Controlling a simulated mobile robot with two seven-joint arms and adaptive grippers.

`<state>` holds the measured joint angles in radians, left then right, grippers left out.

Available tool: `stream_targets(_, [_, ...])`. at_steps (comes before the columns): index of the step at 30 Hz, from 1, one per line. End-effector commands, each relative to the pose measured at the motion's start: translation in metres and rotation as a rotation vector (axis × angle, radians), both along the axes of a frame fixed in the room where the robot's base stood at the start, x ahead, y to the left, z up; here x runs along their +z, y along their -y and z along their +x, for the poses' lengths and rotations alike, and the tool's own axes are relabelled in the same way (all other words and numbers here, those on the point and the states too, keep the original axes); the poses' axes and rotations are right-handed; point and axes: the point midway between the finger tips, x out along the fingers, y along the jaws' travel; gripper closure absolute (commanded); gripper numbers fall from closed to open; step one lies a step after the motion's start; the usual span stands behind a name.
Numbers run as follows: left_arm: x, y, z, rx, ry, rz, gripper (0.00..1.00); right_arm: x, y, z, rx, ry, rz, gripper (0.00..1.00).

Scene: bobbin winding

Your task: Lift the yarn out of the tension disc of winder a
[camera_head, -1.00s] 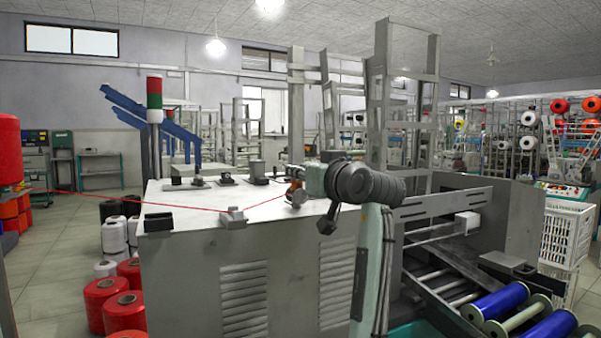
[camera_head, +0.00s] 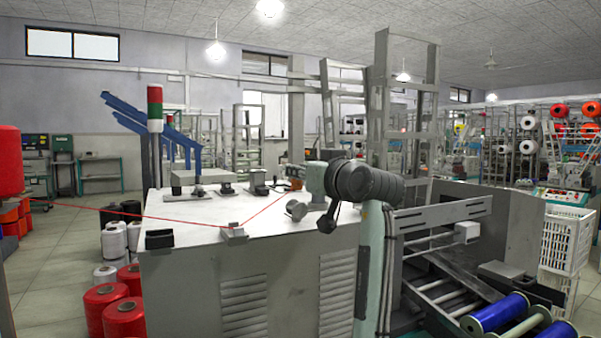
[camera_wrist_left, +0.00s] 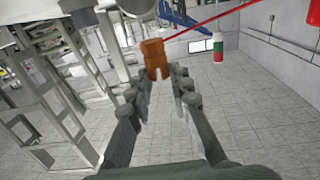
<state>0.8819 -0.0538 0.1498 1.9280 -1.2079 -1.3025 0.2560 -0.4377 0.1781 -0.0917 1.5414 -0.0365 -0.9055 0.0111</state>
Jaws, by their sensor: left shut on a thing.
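Winder a is the grey cabinet (camera_head: 190,268) with a white top. My left gripper (camera_head: 296,172) is above the top's far right part. In the left wrist view its fingers (camera_wrist_left: 160,75) are closed around a small orange-brown piece (camera_wrist_left: 153,52) with the red yarn (camera_wrist_left: 205,20) attached. The yarn (camera_head: 190,220) runs in the head view from the large red cone at the left through a small block guide (camera_head: 234,233), then up to my gripper. A round grey part that looks like the tension disc (camera_head: 297,210) sits below and apart from the gripper. My right gripper is out of view.
Small fittings (camera_head: 226,188) and a dark box (camera_head: 159,239) stand on the cabinet top. Red cones (camera_head: 124,315) stand on the floor at left. Blue rollers (camera_head: 497,312) and a white crate (camera_head: 566,237) are at right.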

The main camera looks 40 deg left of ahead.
Motion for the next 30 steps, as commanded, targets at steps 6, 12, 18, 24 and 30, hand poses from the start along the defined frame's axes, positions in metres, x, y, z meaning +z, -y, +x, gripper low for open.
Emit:
stream_targets(6, [0.012, 0.000, 0.000, 0.000, 0.000, 0.000, 0.95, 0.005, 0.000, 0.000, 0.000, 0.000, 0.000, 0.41])
stream_targets(12, [0.022, 0.000, 0.000, 0.000, 0.002, -0.001, 0.95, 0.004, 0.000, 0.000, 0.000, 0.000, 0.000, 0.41])
stream_targets(18, [0.026, 0.000, 0.000, 0.000, 0.000, 0.000, 0.95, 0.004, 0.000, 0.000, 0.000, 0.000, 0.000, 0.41])
stream_targets(24, [0.026, 0.000, 0.000, 0.000, 0.000, 0.000, 0.95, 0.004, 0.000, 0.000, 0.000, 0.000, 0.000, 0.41])
stream_targets(30, [0.026, 0.000, 0.000, 0.000, 0.000, 0.000, 0.95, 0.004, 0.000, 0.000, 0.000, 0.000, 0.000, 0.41])
